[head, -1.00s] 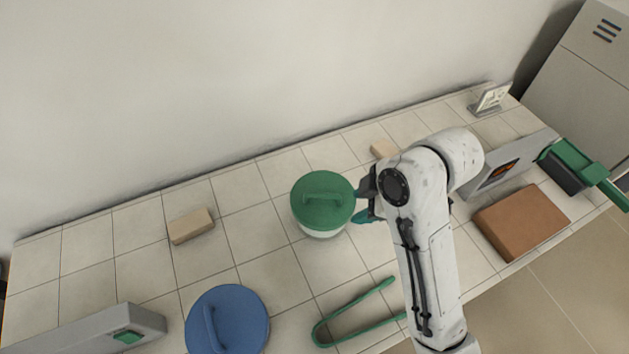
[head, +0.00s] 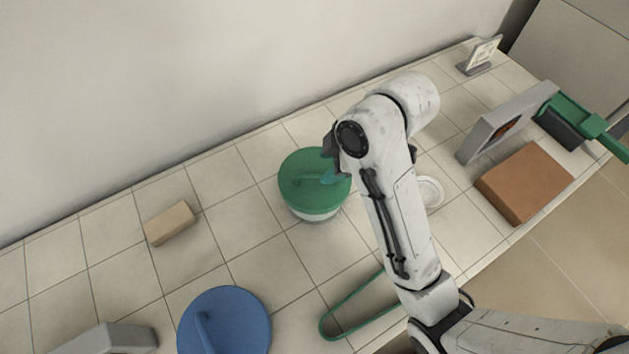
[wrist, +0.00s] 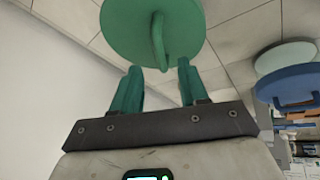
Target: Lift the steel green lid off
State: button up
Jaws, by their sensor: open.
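The green lid (head: 300,172) is a round disc with a bar handle on top, sitting on a white pot (head: 316,216) on the tiled bench. In the wrist view the lid (wrist: 130,30) and its upright handle (wrist: 158,42) are just beyond my fingertips. My gripper (wrist: 157,72) is open, with its two green fingers apart and the handle lined up with the space between them. No contact with the handle can be made out. In the head view my gripper (head: 330,178) is over the lid's right part, partly hidden by my arm.
A blue lid (head: 235,325) is at the front. Green tongs (head: 335,318) lie in front of the pot. A tan block (head: 170,223) is to the left. Bare tiles surround the pot.

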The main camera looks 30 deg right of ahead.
aim_at(317, 173)
jog(key=shift+b+x, duration=0.95)
jog(key=shift+x, duration=0.1)
jog(key=shift+b+x, duration=0.45)
jog(key=shift+x, duration=1.2)
jog(key=shift+w+a, duration=0.1)
jog(key=shift+c, duration=0.4)
grip_shut()
